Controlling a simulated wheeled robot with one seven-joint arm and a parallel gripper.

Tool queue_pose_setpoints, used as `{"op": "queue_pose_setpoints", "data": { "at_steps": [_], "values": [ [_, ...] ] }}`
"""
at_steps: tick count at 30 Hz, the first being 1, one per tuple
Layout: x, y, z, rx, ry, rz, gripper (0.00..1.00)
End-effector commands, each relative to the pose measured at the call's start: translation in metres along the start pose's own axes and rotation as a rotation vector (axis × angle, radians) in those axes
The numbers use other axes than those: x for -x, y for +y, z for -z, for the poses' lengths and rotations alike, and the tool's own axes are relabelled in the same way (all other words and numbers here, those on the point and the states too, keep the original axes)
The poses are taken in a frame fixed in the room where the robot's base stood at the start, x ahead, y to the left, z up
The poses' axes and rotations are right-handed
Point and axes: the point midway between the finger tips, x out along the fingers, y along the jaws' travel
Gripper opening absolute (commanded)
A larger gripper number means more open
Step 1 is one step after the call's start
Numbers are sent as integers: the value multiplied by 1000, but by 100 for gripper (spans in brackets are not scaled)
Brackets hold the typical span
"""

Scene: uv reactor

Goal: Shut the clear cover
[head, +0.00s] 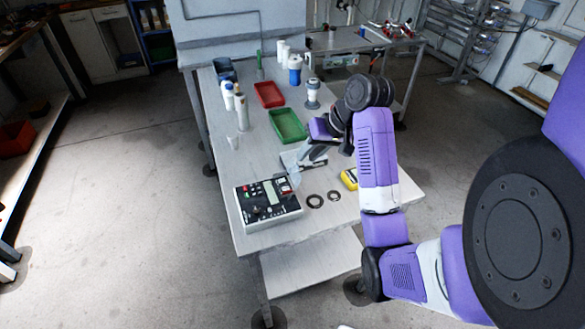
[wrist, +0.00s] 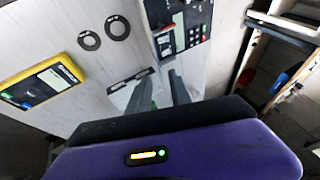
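The control box (head: 268,205) stands at the near left of the table, with a dark panel, a small display and red parts. Its panel also shows in the wrist view (wrist: 183,28). A small pale, see-through piece (head: 296,179) at the box's far right corner looks like the clear cover, standing raised; its exact tilt is hard to tell. My gripper (head: 297,168) is just behind that corner, pointing toward the box. In the wrist view its two fingers (wrist: 161,78) are apart with nothing clearly between them. Whether they touch the cover cannot be told.
Two dark rings (head: 315,201) and a yellow meter (head: 349,179) lie right of the box. The table is bare between cup and box.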

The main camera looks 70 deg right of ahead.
Motion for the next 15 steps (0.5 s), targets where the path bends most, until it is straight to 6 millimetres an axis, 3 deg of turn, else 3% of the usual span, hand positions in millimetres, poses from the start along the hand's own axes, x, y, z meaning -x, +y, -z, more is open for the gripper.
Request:
{"op": "queue_pose_setpoints", "data": {
  "at_steps": [5, 15],
  "values": [
    [-29, 2, -2, 0, 0, 0, 25],
    [-68, 0, 0, -2, 2, -1, 25]
  ]
}}
